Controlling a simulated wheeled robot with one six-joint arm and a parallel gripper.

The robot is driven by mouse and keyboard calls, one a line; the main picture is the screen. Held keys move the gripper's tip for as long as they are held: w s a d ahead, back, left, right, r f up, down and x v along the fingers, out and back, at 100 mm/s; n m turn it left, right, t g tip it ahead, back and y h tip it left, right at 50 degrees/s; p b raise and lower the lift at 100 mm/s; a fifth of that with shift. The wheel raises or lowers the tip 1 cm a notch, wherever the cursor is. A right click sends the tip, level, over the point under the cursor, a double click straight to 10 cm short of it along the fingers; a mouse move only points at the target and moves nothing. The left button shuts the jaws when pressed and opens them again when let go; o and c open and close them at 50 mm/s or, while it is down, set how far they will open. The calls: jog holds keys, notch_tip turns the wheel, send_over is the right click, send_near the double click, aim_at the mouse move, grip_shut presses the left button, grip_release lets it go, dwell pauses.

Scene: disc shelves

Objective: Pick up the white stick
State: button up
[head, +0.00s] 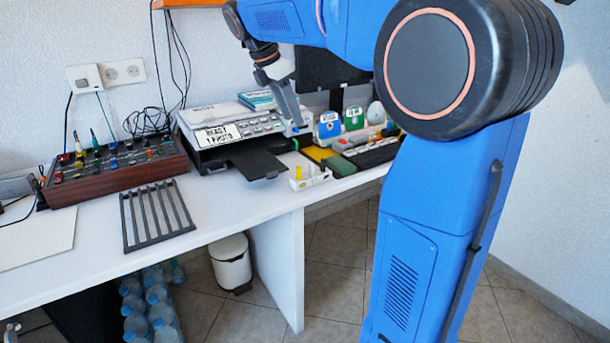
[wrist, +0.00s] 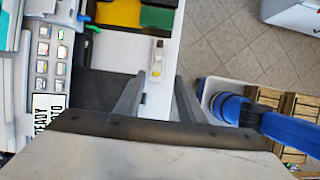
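A small, narrow white object with a yellowish part, which looks like the white stick (wrist: 158,56), lies on the white desk just beyond my fingertips in the wrist view. In the head view, a small white piece with a yellow part (head: 311,177) is at the desk's front edge, right of the printer's black tray. I cannot tell whether it is the same thing. My gripper (wrist: 160,78) is open, with its two fingers apart and nothing seen between them. In the head view my gripper (head: 296,128) hangs above the desk near the printer's right side.
The printer (head: 215,125) stands left of my gripper, its black tray (head: 258,163) jutting forward.

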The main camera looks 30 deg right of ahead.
send_near(311, 163)
jog(key=x, duration=0.2)
jog(key=shift+x, duration=3.15)
grip_shut()
